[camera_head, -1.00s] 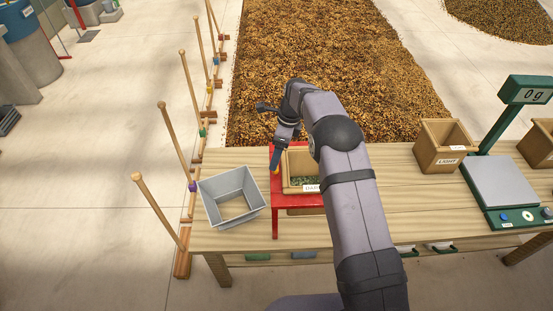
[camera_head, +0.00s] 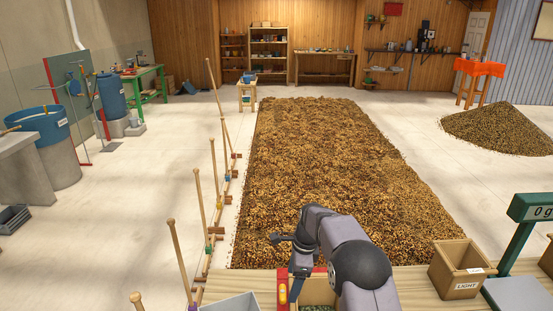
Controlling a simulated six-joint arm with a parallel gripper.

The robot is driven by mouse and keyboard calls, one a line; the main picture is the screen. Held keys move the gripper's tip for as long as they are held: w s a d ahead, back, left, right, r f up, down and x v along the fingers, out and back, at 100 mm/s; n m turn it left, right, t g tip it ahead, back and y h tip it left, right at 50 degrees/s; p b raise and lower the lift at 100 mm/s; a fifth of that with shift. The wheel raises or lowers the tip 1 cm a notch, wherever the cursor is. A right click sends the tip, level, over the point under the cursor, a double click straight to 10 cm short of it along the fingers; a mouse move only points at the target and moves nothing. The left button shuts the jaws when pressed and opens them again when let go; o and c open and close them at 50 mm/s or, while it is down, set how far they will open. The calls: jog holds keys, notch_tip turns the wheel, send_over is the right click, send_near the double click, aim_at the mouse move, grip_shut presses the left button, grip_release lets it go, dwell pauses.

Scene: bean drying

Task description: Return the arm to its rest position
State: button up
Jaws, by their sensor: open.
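My arm (camera_head: 362,266) rises from the bottom edge, bends at a dark elbow and folds down at the wrist. My gripper (camera_head: 290,288) points down at the left side of a wooden box (camera_head: 309,276) holding greenish beans, near the red stand (camera_head: 319,270) on the table. It is open, and I see nothing held between its fingers. Its tips are small and partly hidden, so I cannot tell whether they touch the box or stand.
The table (camera_head: 412,285) also bears a grey tray (camera_head: 232,303), a wooden box marked LIGHT (camera_head: 458,270) and a green scale (camera_head: 530,207). A large bed of brown beans (camera_head: 320,170) lies behind. Wooden-handled tools (camera_head: 180,262) stand along the left.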

jog(key=s+d+r+n, duration=0.1)
jog(key=s+d+n, duration=0.2)
jog(key=s+n, duration=0.3)
jog(key=s+d+r+n+h+b, duration=0.1)
jog(key=s+d+n, duration=0.2)
jog(key=s, duration=1.2)
jog(key=s+d+r+n+h+b, duration=0.1)
jog(key=s+d+n, duration=0.2)
jog(key=s+n, duration=0.6)
jog(key=s, duration=0.2)
jog(key=shift+s+d+g, duration=0.3)
jog(key=shift+s+d, duration=0.05)
notch_tip(320, 180, down, 15)
jog(key=b, duration=1.5)
jog(key=shift+f+b, duration=0.2)
jog(key=shift+b, duration=0.1)
